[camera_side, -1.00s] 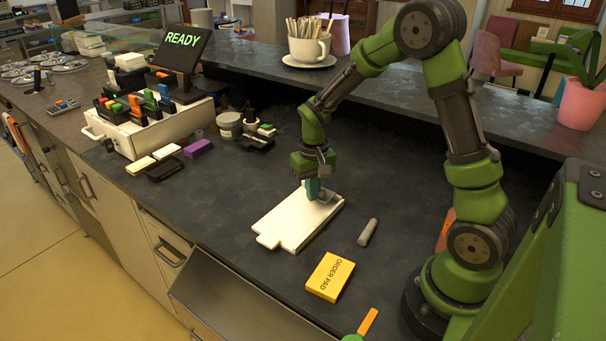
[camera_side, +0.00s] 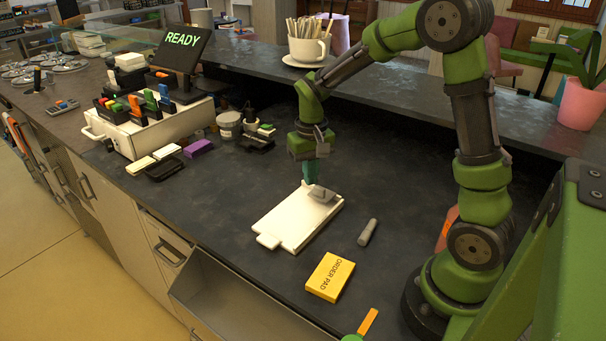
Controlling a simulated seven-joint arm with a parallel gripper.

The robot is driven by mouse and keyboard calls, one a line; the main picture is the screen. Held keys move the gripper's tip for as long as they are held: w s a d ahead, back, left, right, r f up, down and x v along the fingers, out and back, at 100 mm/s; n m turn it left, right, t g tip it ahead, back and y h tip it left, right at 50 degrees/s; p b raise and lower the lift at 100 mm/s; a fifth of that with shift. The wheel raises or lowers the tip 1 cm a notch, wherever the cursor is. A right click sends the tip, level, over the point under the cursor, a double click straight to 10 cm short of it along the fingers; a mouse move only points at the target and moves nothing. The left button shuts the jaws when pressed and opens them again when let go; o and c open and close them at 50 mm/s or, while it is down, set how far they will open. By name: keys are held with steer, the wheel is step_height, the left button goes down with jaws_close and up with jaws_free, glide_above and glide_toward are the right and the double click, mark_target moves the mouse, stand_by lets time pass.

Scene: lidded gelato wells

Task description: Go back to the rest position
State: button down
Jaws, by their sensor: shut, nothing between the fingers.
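My gripper (camera_side: 311,180) is shut and empty. It points down just above the far end of a white board (camera_side: 290,222) that lies flat on the dark counter. A small grey piece (camera_side: 321,194) sits on the board's far end, close below the fingertips. My arm arches up and back to its base at the right.
A yellow order pad (camera_side: 330,277) and a grey cylinder (camera_side: 368,232) lie right of the board. A white box (camera_side: 150,130) with coloured items stands at the left. A cup (camera_side: 307,48) of sticks stands on the back ledge.

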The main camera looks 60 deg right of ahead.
steer(key=s+a+r+n+t+y, duration=0.2)
steer(key=s+a+r+t, duration=0.5)
steer(key=s+a+r, duration=0.4)
steer(key=v, duration=0.4)
steer(key=shift+a, duration=0.35)
steer(key=shift+r, duration=0.1)
steer(key=w+d+f+m+g+h, duration=0.2)
steer(key=w+d+f+g, duration=0.5)
steer(key=w+d+f, duration=0.5)
steer(key=shift+w+a+f, duration=0.1)
steer(key=shift+w+f, duration=0.1)
steer(key=shift+f, duration=0.65)
steer(key=shift+w+d+f, duration=0.1)
steer(key=shift+w+f, duration=0.15)
steer(key=shift+f, duration=0.6)
steer(key=shift+w+a+f, duration=0.1)
steer(key=shift+w+f, duration=0.1)
steer(key=shift+f, duration=0.65)
steer(key=shift+f, duration=2.3)
